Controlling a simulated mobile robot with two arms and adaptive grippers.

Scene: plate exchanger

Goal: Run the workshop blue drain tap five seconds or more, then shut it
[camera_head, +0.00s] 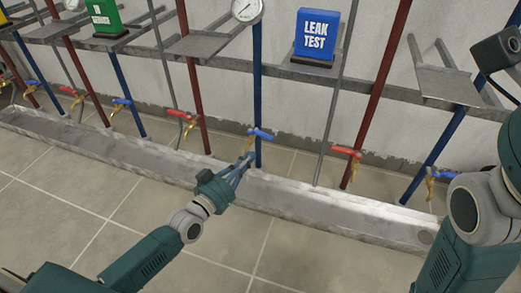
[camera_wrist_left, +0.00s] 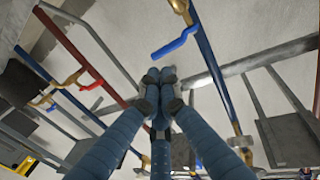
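The blue-handled tap (camera_head: 260,135) nearest my left gripper sits low on a blue pipe (camera_head: 257,75), above the trough. Its blue lever (camera_wrist_left: 176,43) also shows in the left wrist view, just beyond the fingertips and apart from them. My left gripper (camera_head: 245,160) is just below and left of this tap. In the left wrist view its fingertips (camera_wrist_left: 160,76) are together with nothing seen between them. Other blue-handled taps stand at the left (camera_head: 122,102) and right (camera_head: 441,174); the frames do not show which is the workshop drain. No water flow is visible. My right gripper is not seen.
A long metal trough (camera_head: 330,210) runs below the taps. A red-handled tap (camera_head: 346,152) stands to the right. A grey rail (camera_head: 385,88) carries a blue LEAK TEST sign (camera_head: 315,36) and a green sign (camera_head: 105,16). The tiled floor (camera_head: 200,255) in front is clear.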

